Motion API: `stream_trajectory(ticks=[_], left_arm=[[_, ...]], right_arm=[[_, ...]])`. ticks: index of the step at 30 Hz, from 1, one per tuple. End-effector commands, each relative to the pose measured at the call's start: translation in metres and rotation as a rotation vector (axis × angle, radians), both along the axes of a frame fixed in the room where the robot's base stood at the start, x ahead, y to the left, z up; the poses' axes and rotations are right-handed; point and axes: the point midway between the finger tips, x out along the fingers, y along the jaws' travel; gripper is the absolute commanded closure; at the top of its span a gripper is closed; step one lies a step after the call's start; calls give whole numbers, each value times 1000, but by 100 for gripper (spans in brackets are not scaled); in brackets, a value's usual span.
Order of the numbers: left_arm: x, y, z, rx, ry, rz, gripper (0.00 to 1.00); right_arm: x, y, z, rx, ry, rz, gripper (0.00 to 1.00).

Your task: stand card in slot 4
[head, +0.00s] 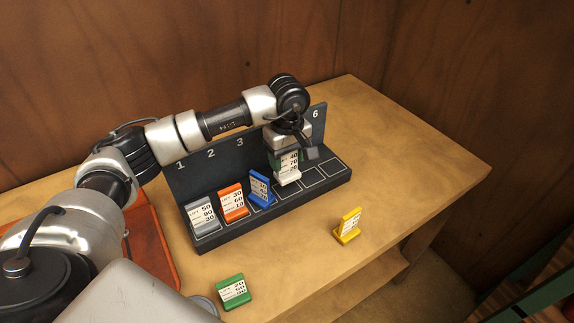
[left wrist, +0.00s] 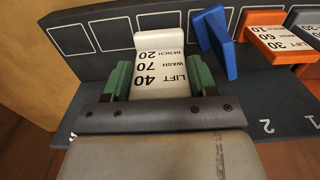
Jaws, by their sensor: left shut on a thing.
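The dark rack (head: 215,241) has numbered slots on the table. My left gripper (head: 288,156) is shut on a white card (head: 289,168), reading LIFT 40, WASH 70, BENCH 20. The left wrist view shows the white card (left wrist: 160,70) between the green fingertips of the gripper (left wrist: 161,80). The card is upright at the fourth slot; I cannot tell whether its foot touches the rack. The arm hides the numerals 4 and 5. My right gripper is not in view.
Grey (head: 202,216), orange (head: 234,203) and blue (head: 262,189) cards stand in slots 1 to 3; the blue is closest to the white card. Slots 5 and 6 are empty. Yellow (head: 347,226) and green (head: 234,291) cards stand on the table (head: 420,165). Its right side is clear.

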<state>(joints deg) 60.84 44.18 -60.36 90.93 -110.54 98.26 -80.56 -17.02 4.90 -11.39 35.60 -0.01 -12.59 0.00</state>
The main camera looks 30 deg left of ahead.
Motion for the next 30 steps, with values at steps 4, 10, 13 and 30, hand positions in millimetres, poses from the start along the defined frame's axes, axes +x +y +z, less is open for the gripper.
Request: stream_trajectory(ticks=[4, 10, 13, 30], left_arm=[[0, 2, -9, 0, 1, 0, 67], [-1, 1, -37, -1, 3, 1, 67], [0, 1, -41, 0, -1, 0, 67], [0, 1, -44, 0, 0, 0, 17]], right_arm=[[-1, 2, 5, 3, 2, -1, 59], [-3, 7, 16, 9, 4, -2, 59], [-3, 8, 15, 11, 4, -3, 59], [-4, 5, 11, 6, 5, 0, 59]])
